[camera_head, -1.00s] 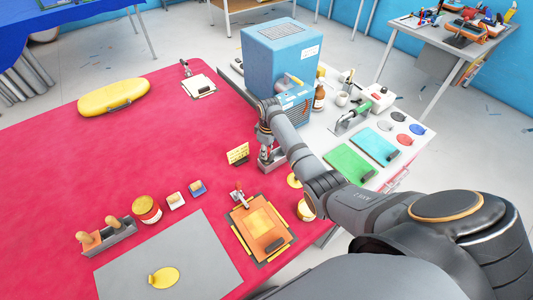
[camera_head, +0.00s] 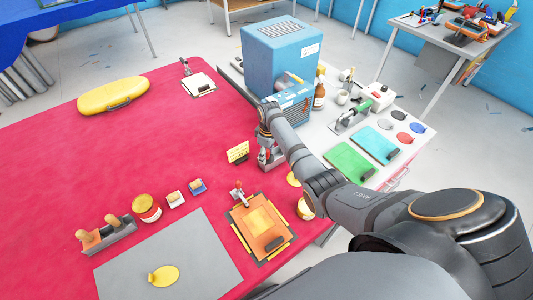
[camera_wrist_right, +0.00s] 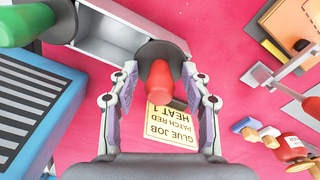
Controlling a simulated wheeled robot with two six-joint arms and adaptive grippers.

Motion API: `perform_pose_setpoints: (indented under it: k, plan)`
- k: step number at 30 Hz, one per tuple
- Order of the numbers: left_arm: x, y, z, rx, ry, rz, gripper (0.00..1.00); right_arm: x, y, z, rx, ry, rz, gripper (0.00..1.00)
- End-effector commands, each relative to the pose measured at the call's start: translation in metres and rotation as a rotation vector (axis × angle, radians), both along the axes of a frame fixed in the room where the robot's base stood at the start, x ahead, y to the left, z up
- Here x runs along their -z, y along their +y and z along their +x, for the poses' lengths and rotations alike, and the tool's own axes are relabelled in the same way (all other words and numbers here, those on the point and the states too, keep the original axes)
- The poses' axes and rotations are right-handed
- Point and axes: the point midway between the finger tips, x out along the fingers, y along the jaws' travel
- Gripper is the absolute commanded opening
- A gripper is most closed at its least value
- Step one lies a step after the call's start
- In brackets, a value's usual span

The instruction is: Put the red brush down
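The red brush (camera_wrist_right: 160,84) shows as a red handle end with a dark round part behind it, at the end of a grey holder (camera_wrist_right: 95,42) in the right wrist view. My right gripper (camera_wrist_right: 160,100) has its two fingers on either side of the handle, with a visible gap on each side, so it is open. In the head view my right gripper (camera_head: 268,160) is low over the right edge of the red table; the brush is mostly hidden there. I cannot tell whether the brush rests fully in the holder. My left gripper is out of view.
A yellow card (camera_head: 238,152) reading "glue job, patch red, heat 1" stands close by. A blue box (camera_head: 283,58) stands behind the gripper. A green handle (camera_wrist_right: 25,20) is at the upper left of the wrist view. An orange patch on a clipboard (camera_head: 262,228) lies in front.

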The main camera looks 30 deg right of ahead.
Motion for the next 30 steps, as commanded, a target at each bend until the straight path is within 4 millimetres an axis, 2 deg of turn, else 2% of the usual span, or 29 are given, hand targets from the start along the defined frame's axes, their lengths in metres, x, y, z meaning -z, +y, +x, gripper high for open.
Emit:
perform_pose_setpoints:
  k: [4, 7, 11, 15, 21, 25, 30]
  plan:
    - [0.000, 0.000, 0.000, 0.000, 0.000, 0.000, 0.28, 0.000, 0.000, 0.000, 0.000, 0.000, 0.000, 0.48]
    - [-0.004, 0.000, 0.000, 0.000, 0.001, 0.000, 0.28, -0.008, 0.000, 0.000, 0.000, 0.000, 0.000, 0.48]
    - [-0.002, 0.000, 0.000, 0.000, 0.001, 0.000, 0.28, -0.031, -0.001, 0.000, 0.001, -0.005, -0.001, 0.48]
    - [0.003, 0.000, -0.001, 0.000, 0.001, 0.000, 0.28, -0.066, -0.002, -0.001, -0.001, -0.006, -0.001, 0.48]
    - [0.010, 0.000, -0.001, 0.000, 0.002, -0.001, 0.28, -0.109, -0.004, -0.003, 0.001, -0.004, -0.001, 0.48]
    - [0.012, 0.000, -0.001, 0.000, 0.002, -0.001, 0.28, -0.124, -0.004, -0.004, 0.000, -0.001, 0.001, 0.48]
    - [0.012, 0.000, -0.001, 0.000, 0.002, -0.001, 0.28, -0.130, -0.004, -0.005, 0.000, 0.001, 0.001, 0.48]
